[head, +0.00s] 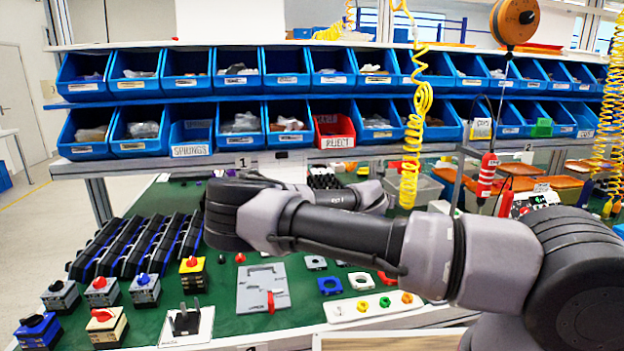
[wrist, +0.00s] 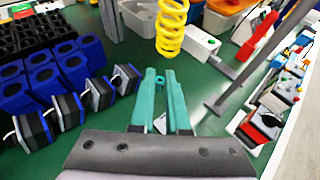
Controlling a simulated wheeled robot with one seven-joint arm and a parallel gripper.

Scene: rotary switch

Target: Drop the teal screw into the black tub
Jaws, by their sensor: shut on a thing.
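My gripper (wrist: 160,82) shows in the wrist view with its two teal fingers close together above the green bench. A small teal piece (wrist: 159,79) shows between the fingertips; it looks like the screw, mostly hidden by the fingers of the same colour. In the head view my arm hides the gripper and the screw. I cannot clearly pick out the black tub. A black compartmented holder (head: 322,178) stands behind my arm in the head view, and black compartmented racks (wrist: 50,33) show at the upper left of the wrist view.
Black-and-blue blocks (head: 135,245) stand in a row on the left of the bench. Rotary switches (head: 145,290) stand in front. A yellow coiled hose (wrist: 171,27) hangs ahead of my gripper. Blue bins (head: 240,125) line the shelves behind. A grey post (wrist: 250,85) rises at right.

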